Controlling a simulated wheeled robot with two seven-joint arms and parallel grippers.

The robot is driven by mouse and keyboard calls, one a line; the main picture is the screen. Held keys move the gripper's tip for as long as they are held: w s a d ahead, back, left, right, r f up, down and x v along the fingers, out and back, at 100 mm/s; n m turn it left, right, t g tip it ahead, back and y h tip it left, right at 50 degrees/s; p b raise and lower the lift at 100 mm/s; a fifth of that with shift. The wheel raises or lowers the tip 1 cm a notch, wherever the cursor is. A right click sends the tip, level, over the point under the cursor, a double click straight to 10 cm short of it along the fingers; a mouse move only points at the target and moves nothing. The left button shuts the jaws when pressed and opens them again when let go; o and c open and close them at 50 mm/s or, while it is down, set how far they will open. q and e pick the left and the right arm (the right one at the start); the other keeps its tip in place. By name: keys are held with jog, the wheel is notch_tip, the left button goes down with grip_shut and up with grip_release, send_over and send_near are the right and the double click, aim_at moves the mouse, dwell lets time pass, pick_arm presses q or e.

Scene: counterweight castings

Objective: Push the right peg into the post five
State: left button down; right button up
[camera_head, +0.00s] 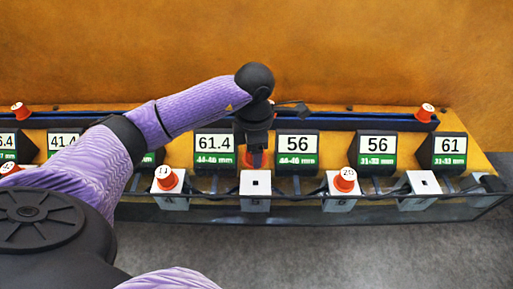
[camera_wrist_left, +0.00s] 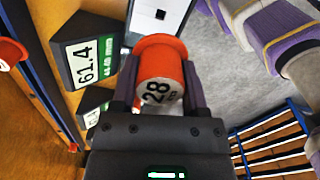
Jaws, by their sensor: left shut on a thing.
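My left gripper (camera_head: 257,158) is shut on an orange peg, which shows in the wrist view as the peg marked 28 (camera_wrist_left: 160,75). In the head view most of this peg is hidden by the gripper; only a bit of orange shows. The gripper is just behind a white post with an open square hole (camera_head: 255,184), between the 61.4 and 56 displays. This post carries a faint mark that looks like 5. A white post with a dark hole (camera_wrist_left: 158,14) also shows beyond the peg in the wrist view. The peg is apart from it. My right gripper is out of view.
Orange pegs stand in neighbouring posts: one at left (camera_head: 166,178) and one marked 20 (camera_head: 344,180). Another post at right (camera_head: 418,184) is empty. Label displays (camera_head: 297,148) line the bench behind. Pegs also stand at the back rail (camera_head: 426,112). A dark cable crosses the posts.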

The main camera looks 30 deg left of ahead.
pick_arm(q)
jog(key=shift+d+f+b, duration=0.1)
jog(key=shift+f+b, duration=0.2)
jog(key=b, duration=0.4)
send_over(256, 176)
jog(key=s+d, duration=0.1)
jog(key=s, duration=0.1)
notch_tip(256, 176, down, 5)
jog(key=shift+w+f, duration=0.15)
jog(key=shift+f+b, duration=0.1)
jog(key=shift+b, duration=0.25)
dwell(0.6)
jog(key=shift+f, duration=0.35)
jog(key=shift+f+b, duration=1.35)
grip_release()
